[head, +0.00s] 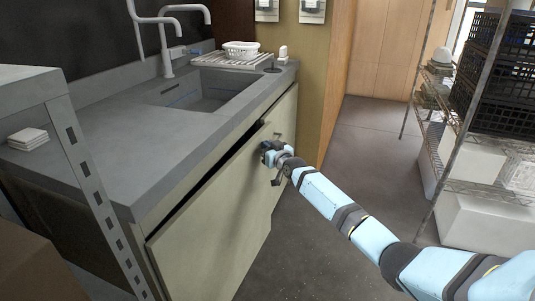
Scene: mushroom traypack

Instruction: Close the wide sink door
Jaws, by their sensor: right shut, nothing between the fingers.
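The wide sink door (212,222) is a pale panel on the front of the sink cabinet, below the grey counter. It stands a little ajar, with a dark gap along its top and near edge. The arm partly hides the handle area. My left gripper is not in view.
A metal rack post (92,185) stands at the near left. A wire shelf (480,170) with black crates stands at right. The floor between is clear.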

